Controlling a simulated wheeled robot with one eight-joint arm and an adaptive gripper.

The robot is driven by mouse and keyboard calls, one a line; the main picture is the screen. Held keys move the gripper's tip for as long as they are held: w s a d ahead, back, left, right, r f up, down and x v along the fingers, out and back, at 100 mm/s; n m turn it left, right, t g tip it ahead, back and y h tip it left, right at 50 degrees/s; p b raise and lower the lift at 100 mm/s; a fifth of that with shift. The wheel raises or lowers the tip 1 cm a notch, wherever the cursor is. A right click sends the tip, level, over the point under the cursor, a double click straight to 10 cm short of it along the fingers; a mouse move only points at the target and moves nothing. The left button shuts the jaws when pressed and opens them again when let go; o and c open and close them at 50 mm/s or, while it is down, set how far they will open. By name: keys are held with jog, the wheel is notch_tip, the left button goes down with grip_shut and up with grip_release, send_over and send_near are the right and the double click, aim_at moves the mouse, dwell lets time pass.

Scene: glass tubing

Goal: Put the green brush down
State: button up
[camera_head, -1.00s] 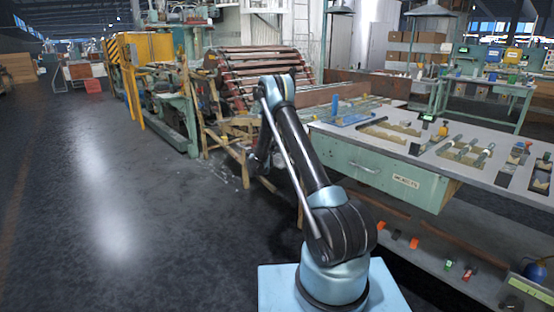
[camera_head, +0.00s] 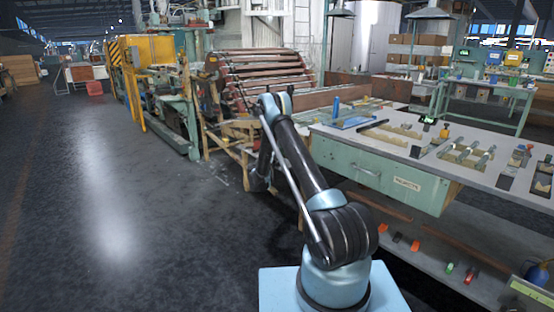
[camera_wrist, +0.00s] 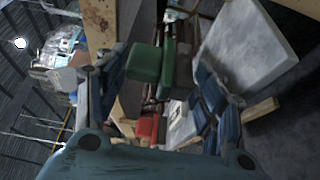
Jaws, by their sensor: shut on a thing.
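The green brush (camera_wrist: 145,63) shows in the wrist view as a green block between the two fingers of my gripper (camera_wrist: 160,82), with darker brownish parts beside it. My gripper is shut on it. In the head view my arm bends down at the left end of the workbench, and the gripper end (camera_head: 259,178) is mostly hidden behind my own arm, so the brush cannot be made out there.
The grey-topped workbench (camera_head: 478,178) with a green drawer (camera_head: 368,171) stands right of my arm, bearing several tools. Its lower shelf (camera_head: 425,245) holds several small coloured items. A roller rack (camera_head: 265,72) stands behind. The floor (camera_head: 100,210) at left is clear.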

jog(key=shift+f, duration=0.55)
jog(key=o, duration=0.9)
